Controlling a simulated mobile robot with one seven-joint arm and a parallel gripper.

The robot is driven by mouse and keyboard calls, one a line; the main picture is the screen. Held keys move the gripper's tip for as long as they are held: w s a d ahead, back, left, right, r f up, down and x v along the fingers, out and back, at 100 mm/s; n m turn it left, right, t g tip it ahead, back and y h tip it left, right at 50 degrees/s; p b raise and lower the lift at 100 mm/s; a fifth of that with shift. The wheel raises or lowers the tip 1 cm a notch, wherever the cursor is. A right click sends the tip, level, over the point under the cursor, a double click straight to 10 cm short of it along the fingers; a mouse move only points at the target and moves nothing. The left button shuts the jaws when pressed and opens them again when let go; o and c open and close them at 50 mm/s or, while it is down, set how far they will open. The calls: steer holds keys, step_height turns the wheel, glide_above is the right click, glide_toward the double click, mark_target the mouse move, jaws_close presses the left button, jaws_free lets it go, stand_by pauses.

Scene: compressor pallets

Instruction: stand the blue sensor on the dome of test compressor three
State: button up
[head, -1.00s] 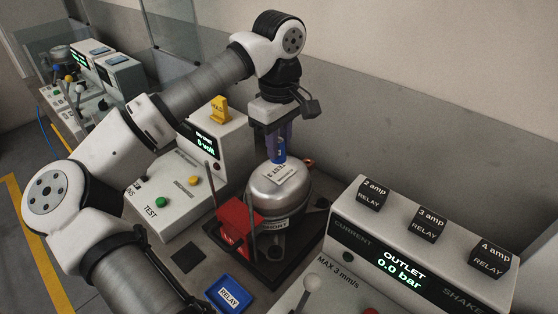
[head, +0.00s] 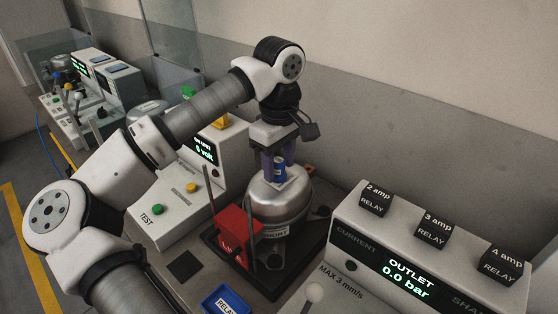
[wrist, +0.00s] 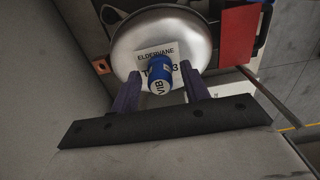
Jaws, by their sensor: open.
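The blue sensor (head: 279,170), a small blue cylinder with a white band, is upright at the top of the silver compressor dome (head: 293,195). It appears to rest on the dome, but the contact edge is hard to see. In the wrist view the sensor (wrist: 160,76) covers part of a white label (wrist: 172,52) reading "ELDERVANE" and ending in "3". My gripper (head: 278,160) is above the dome with its purple fingers on either side of the sensor. In the wrist view my gripper (wrist: 160,80) is open, with a gap between each finger and the sensor.
A red box (head: 236,236) and thin upright rods stand close in front of the compressor. A console with black relay blocks (head: 434,232) is at right. A white test panel (head: 170,210) is at left. A blue relay tray (head: 226,300) lies in front.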

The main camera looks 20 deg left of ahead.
mark_target(278, 160)
step_height(278, 160, up, 12)
steer(key=shift+r+b, duration=0.2)
steer(key=shift+b, duration=0.1)
stand_by(0.5)
